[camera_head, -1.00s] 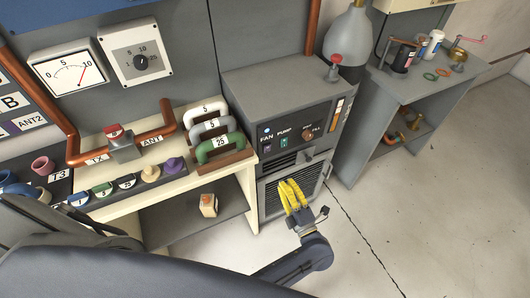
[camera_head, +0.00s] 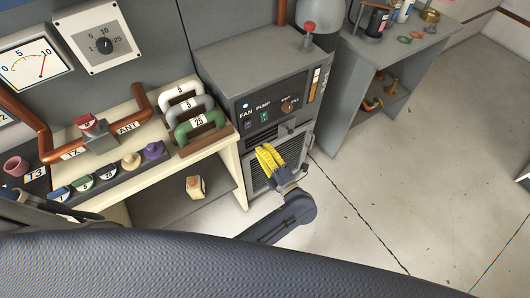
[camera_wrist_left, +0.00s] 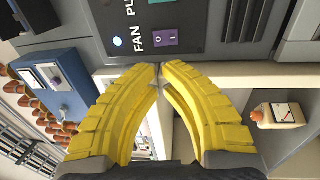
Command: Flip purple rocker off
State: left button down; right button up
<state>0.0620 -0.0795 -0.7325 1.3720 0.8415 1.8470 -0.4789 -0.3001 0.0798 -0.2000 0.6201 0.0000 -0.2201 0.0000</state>
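The purple rocker (camera_head: 248,125) sits under the FAN label on the dark front panel of the grey cabinet. In the left wrist view the rocker (camera_wrist_left: 164,41) shows O and I marks, just beyond my fingertips. I cannot tell which side is pressed. A pale lamp (camera_wrist_left: 118,41) by FAN looks lit. My left gripper (camera_head: 264,150) has yellow fingers and is below the panel, in front of the grille. In the left wrist view the tips of my left gripper (camera_wrist_left: 161,66) meet, with nothing held. It is apart from the rocker. My right gripper is not in view.
A green rocker (camera_head: 264,117) under PUMP and a round knob (camera_head: 289,107) share the panel. A bench with coloured handles (camera_head: 200,122) stands to the left, with a small box (camera_head: 195,187) on its lower shelf. Open floor (camera_head: 400,170) lies to the right.

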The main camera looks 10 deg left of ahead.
aim_at(245, 125)
pick_arm(q)
jog(key=x, duration=1)
